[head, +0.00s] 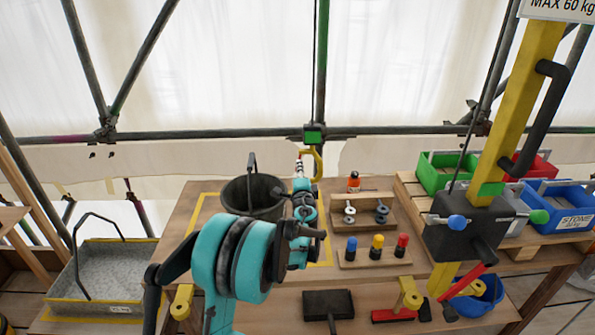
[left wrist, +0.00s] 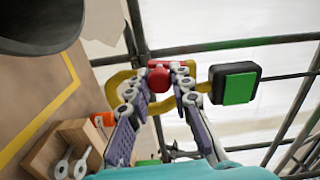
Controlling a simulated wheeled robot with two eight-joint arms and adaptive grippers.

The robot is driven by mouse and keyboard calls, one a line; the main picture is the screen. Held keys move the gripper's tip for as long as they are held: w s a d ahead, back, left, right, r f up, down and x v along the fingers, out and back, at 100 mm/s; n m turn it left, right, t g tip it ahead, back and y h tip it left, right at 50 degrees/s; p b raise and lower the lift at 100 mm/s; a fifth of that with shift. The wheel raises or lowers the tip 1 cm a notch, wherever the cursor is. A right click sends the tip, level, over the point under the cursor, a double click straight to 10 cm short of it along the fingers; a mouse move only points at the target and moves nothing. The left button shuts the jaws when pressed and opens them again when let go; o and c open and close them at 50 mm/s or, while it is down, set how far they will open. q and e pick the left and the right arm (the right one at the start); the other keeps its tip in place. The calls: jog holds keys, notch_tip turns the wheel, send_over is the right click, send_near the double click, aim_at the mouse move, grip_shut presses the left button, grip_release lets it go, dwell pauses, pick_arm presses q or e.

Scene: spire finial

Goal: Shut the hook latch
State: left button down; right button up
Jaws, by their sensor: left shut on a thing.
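The yellow hook (head: 319,163) hangs in the head view below a small green and black block (head: 313,136). In the left wrist view the yellow hook (left wrist: 119,78) loops behind my fingers, with a red latch and its round red knob (left wrist: 159,79) at its middle. My left gripper (head: 301,165) is at the hook's left side. In the wrist view my left gripper (left wrist: 161,76) has its fingertips on both sides of the red knob and is shut on it. Whether the latch touches the hook's tip cannot be told. My right gripper is not in view.
A black bucket (head: 254,197) stands on the table left of the hook. A wooden rack (head: 362,212) with shackles and colored pegs (head: 377,247) stand to the right. A yellow post (head: 516,105) rises at right beside green, red and blue bins (head: 565,203). Scaffold poles run behind.

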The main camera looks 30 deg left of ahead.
pick_arm(q)
jog(key=shift+w+d+n, duration=0.2)
jog(key=shift+d+n, duration=0.15)
jog(key=shift+n, duration=0.65)
jog(key=c, duration=1.3)
grip_release()
jog(key=shift+c, duration=0.2)
jog(key=v, duration=1.2)
jog(key=shift+s, duration=0.1)
